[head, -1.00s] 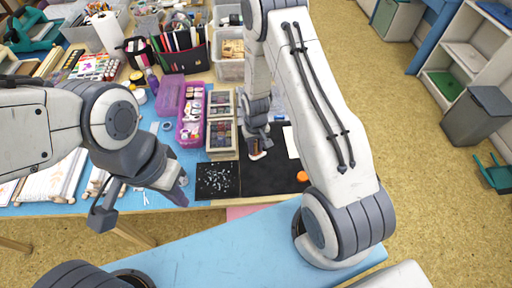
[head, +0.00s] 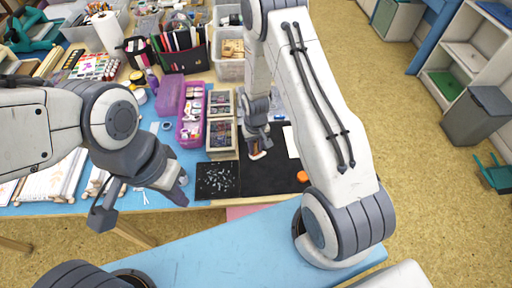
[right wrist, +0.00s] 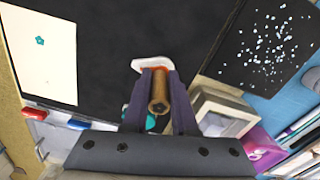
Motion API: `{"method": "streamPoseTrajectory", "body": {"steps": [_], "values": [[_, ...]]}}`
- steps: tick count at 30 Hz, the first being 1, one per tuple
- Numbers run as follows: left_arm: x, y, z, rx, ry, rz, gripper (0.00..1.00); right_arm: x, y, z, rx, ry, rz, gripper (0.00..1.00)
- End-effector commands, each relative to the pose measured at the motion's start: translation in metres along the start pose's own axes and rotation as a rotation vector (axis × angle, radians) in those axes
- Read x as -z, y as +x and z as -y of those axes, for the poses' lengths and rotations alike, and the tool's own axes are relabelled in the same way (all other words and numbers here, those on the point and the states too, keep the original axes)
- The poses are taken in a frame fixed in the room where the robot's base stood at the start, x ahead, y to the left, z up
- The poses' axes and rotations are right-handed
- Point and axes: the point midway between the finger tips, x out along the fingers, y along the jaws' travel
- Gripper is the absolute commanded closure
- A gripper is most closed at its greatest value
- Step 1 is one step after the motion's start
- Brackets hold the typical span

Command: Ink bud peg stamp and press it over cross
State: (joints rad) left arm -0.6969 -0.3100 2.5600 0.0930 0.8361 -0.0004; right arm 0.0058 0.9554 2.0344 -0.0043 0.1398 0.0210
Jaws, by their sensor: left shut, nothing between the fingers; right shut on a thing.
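My right gripper (right wrist: 159,110) is shut on a brown wooden peg stamp (right wrist: 158,88), which it holds between its dark fingers over the black mat (right wrist: 105,50). A white inkpad with an orange-red edge (right wrist: 152,62) lies just beyond the peg. Whether the peg touches it is hidden. A bit of teal (right wrist: 151,122) shows under the fingers. A white card (right wrist: 38,75) bears a small teal flower-like mark; I cannot make out a cross. In the head view the peg (head: 254,147) is partly hidden by my right gripper (head: 257,141). My left gripper (head: 180,193) is shut and empty near the table's front edge.
A speckled black sheet (head: 217,180) lies left of the mat. Wooden boxes (head: 221,136) and a purple tray (head: 190,130) stand behind it. An orange round thing (head: 302,176) lies at the mat's front right. The mat's middle front is clear.

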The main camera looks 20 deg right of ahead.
Motion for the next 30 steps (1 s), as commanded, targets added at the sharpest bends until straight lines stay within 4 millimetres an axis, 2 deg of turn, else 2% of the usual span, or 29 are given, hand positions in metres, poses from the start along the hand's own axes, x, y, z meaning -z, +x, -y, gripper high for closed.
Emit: {"method": "streamPoseTrajectory", "body": {"steps": [30], "values": [[0.001, -0.013, -0.001, 0.000, 0.000, 0.000, 1.00, 0.000, -0.017, 0.000, 0.000, 0.000, 0.001, 1.00]]}}
